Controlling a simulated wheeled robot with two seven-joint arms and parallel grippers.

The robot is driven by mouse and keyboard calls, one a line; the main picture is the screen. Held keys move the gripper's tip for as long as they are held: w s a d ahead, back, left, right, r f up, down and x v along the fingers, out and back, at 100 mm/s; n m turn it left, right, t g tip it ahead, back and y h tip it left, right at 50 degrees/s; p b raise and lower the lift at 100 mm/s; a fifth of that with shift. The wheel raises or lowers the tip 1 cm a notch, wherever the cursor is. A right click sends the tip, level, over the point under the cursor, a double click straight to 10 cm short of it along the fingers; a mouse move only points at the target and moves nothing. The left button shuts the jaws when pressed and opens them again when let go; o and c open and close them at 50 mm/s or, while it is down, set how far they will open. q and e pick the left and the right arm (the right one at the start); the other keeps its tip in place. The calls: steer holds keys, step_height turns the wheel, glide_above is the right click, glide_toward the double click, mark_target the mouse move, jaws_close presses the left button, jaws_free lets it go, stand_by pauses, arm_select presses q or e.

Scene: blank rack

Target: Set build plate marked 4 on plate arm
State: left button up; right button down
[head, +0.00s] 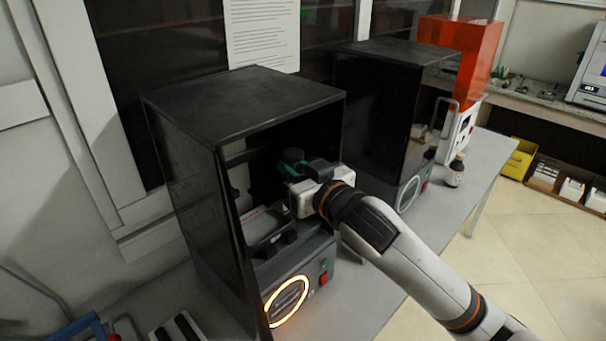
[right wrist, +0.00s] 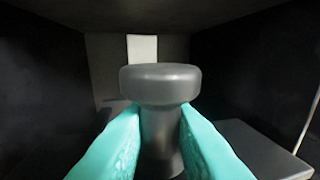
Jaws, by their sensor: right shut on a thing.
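My right gripper (head: 293,165) reaches inside the open front of a black cabinet-like machine (head: 243,100). In the right wrist view its teal fingers (right wrist: 160,115) are shut on the narrow stem of a dark grey round-topped knob (right wrist: 160,82). I cannot tell what lies beneath the knob, and no mark 4 is readable. A flat grey slab (right wrist: 255,150) shows at lower right in the wrist view. A pale upright strip (right wrist: 142,48) stands behind the knob; I cannot tell whether it belongs to the plate arm. My left gripper is not in view.
The machine's base has a glowing ring (head: 287,301) and a red switch (head: 323,279). Its side walls and roof enclose my gripper closely. A second black machine (head: 375,110), a brown bottle (head: 455,172) and an orange-topped machine (head: 462,55) stand to the right on the bench.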

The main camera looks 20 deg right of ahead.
steer(key=a+b+x, duration=0.2)
steer(key=b+x, duration=0.1)
steer(key=x, duration=1)
steer(key=shift+a+f, duration=0.25)
steer(key=shift+f, duration=0.05)
steer(key=shift+s+f+b, duration=0.1)
steer(key=shift+f+b, duration=0.35)
steer(key=shift+f, duration=0.55)
stand_by(1.1)
steer(key=c, duration=1.2)
jaws_free()
steer(key=shift+f, duration=0.1)
